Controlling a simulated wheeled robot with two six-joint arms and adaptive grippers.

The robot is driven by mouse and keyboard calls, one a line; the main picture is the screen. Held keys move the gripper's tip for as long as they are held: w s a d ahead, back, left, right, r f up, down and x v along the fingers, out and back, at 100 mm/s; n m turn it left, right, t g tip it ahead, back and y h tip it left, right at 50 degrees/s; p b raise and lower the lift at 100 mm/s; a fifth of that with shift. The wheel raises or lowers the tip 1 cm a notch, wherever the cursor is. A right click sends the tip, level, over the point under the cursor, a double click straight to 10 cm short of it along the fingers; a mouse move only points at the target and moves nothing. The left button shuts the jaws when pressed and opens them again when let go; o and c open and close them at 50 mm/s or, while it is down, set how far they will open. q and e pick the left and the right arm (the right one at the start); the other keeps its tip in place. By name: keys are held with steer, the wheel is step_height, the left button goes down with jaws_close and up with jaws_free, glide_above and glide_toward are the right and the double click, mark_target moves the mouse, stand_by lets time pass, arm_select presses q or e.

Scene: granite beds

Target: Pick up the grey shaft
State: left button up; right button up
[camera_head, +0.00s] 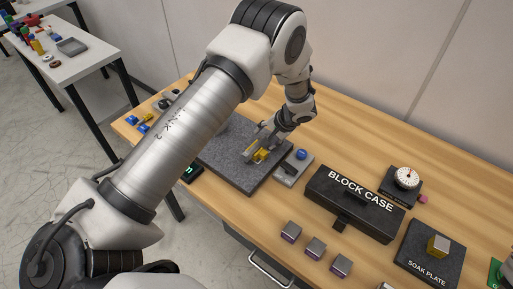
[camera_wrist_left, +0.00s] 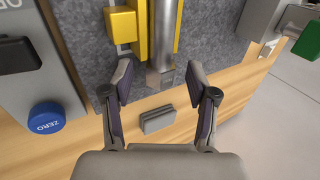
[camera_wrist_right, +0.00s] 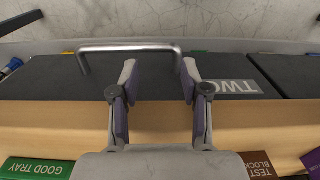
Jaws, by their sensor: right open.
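The grey shaft (camera_wrist_left: 163,40) shows in the left wrist view as a metal bar running away from me, beside yellow supports (camera_wrist_left: 123,25) over the dark granite plate (camera_wrist_left: 205,45). Its near end lies between the fingertips of my left gripper (camera_wrist_left: 158,82), which are apart with a gap on both sides. In the head view my left gripper (camera_head: 258,142) is low over the granite plate (camera_head: 225,160) at the yellow supports (camera_head: 261,155); the shaft is mostly hidden there. My right gripper (camera_wrist_right: 157,78) is open and empty, near a metal drawer handle (camera_wrist_right: 130,47).
A grey device (camera_head: 292,170) with a blue button (camera_head: 301,155) stands beside the plate. A black block case (camera_head: 352,205), several small metal blocks (camera_head: 315,246), a dial gauge (camera_head: 406,178) and a soak plate (camera_head: 428,262) lie to the right. Another table (camera_head: 65,62) stands far left.

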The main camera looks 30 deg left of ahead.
arm_select(q)
steer(key=shift+s+r, duration=0.15)
steer(key=shift+s, duration=0.05)
steer(key=c, duration=0.6)
arm_select(e)
steer(key=shift+s+r, duration=0.1)
steer(key=shift+s, duration=0.05)
arm_select(q)
jaws_close()
arm_select(e)
steer(key=shift+d, duration=0.1)
